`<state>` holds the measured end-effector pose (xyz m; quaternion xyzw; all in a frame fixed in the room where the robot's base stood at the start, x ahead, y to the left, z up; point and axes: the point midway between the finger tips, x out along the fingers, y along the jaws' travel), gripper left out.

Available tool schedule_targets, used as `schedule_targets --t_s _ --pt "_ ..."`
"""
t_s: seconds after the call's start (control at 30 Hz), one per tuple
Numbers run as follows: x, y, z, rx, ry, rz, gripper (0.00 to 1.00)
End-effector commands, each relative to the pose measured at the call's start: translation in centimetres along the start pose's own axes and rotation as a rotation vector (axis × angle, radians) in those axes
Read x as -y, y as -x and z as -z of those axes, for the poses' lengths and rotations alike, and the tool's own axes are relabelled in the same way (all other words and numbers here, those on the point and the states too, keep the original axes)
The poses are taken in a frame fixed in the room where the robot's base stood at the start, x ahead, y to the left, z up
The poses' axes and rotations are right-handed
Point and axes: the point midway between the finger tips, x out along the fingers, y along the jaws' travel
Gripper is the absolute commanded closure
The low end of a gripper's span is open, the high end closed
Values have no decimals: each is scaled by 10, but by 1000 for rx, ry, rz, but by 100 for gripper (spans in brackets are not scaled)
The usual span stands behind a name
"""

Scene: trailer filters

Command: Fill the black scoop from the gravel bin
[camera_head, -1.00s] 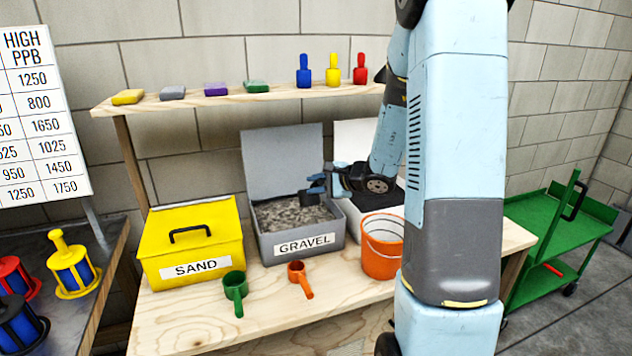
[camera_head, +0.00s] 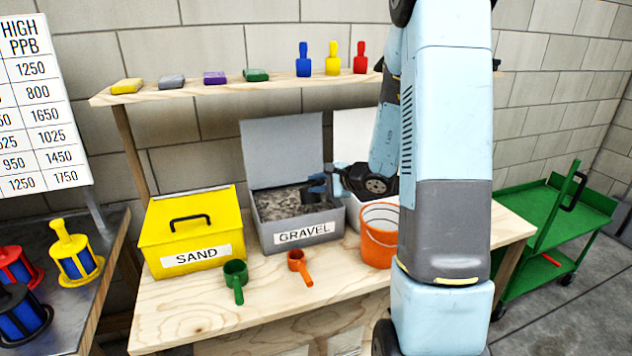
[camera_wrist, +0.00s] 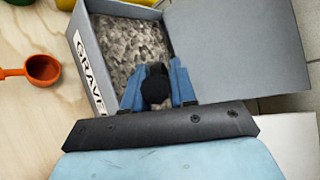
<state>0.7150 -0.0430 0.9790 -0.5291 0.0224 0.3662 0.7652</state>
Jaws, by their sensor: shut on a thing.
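The gravel bin (camera_head: 304,231) is a grey box labelled GRAVEL with its lid standing open at the back, holding grey gravel (camera_head: 285,201). My gripper (camera_head: 318,188) is at the right part of the bin, over or in its opening. In the wrist view its blue fingers (camera_wrist: 159,86) are shut on the black scoop (camera_wrist: 155,88), a dark round shape between them with the gravel (camera_wrist: 130,50) beyond. I cannot tell whether the scoop touches the gravel or holds any. Its bowl is mostly hidden by the fingers.
A yellow SAND bin (camera_head: 190,252) with a closed lid stands left of the gravel bin. An orange bucket (camera_head: 379,243) is close on the right. A green scoop (camera_head: 235,277) and an orange scoop (camera_head: 298,265) lie in front. A white-lidded box (camera_head: 352,140) stands behind my arm.

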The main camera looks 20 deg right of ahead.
Motion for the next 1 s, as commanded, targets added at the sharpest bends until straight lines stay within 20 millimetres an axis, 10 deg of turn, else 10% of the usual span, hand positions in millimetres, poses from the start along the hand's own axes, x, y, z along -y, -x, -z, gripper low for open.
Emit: schedule_targets --t_s 1.0 --pt "-32 -19 18 1 0 0 100"
